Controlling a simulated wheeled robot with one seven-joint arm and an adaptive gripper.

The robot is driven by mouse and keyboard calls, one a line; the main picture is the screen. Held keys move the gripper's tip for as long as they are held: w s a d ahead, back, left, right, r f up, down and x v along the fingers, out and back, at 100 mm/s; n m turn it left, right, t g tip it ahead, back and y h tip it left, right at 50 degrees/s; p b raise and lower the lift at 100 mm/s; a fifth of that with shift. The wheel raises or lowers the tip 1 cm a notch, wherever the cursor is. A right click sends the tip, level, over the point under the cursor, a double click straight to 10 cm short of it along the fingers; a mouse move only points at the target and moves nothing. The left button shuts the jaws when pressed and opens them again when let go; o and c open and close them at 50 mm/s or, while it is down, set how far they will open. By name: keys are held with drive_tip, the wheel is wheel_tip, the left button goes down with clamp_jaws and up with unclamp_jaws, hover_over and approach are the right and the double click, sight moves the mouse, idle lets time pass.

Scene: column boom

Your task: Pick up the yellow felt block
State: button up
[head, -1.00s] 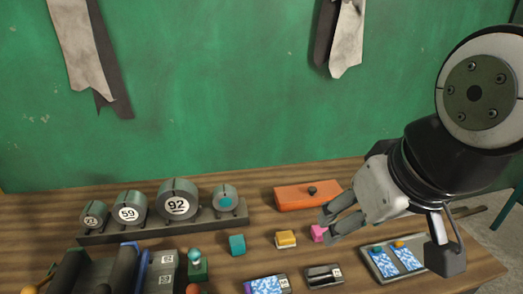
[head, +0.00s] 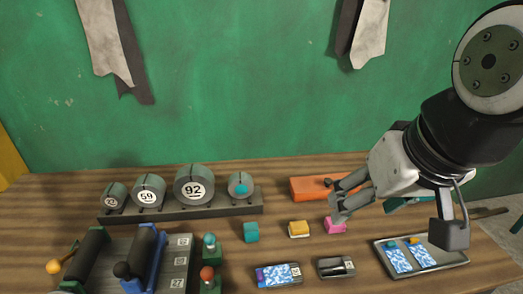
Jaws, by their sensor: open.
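The yellow felt block (head: 299,229) lies on the wooden table, right of a teal block and left of a pink block, with a pale layer along its lower side. My gripper (head: 338,200) is open, with nothing seen between its fingers. It is above and to the right of the yellow block, apart from it. Its fingers point left and stand just over the pink block (head: 335,225), partly covering it. I cannot tell whether they touch the pink block.
A teal block (head: 251,232) is left of the yellow one. An orange box (head: 310,188) lies behind. A dark small tray (head: 336,267) and a blue-patterned tray (head: 278,274) lie in front. A rack of numbered grey cylinders (head: 230,211) stands at the back left.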

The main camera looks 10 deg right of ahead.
drive_tip(key=w+a+f+m+g+y, duration=0.1)
drive_tip(key=w+f+m+g, duration=0.1)
drive_tip(key=w+m, duration=0.5)
drive_tip(key=m+g+h+p, duration=0.1)
drive_tip(key=m+g+p, duration=0.15)
drive_tip(key=m, duration=0.75)
hover_over(299, 225)
wheel_tip(299, 225, down, 20)
drive_tip(key=shift+g, duration=0.25)
wheel_tip(299, 225, down, 8)
drive_tip(key=shift+a+f, duration=0.15)
drive_tip(key=shift+f, duration=0.1)
drive_tip(key=shift+d+f+p, duration=0.2)
drive_tip(key=shift+f+p, duration=0.5)
drive_tip(key=shift+f, duration=1.9)
drive_tip(key=shift+c, duration=0.2)
drive_tip(key=c, duration=1.3)
drive_tip(key=shift+c, duration=0.2)
